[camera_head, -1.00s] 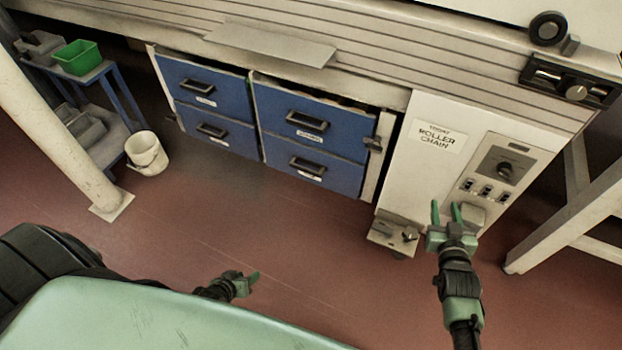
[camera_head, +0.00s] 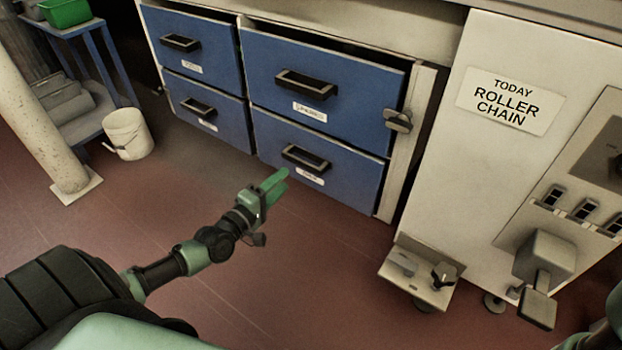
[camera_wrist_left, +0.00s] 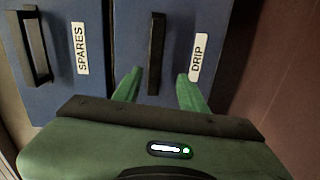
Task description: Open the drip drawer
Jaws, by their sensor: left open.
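The drip drawer (camera_head: 345,180) is the lower blue front of the right-hand pair, with a black bar handle (camera_head: 306,158) and a white label. It appears shut. In the left wrist view the label reads DRIP (camera_wrist_left: 198,54) and the dark handle (camera_wrist_left: 156,55) stands between the finger lines. My left gripper (camera_head: 276,184) is open and empty, its green fingers (camera_wrist_left: 157,85) just short of the drawer front, low and left of the handle in the head view. Whether they touch anything cannot be told. My right gripper is out of view; only a bit of green arm shows at lower right.
The spares drawer (camera_head: 350,100) sits above. Another blue drawer pair (camera_head: 190,55) is to the left. A latch (camera_head: 398,120) sits on the post at right. A white control panel, a low foot bracket (camera_head: 425,275), and a white bucket (camera_head: 127,135) stand around. The red floor in front is clear.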

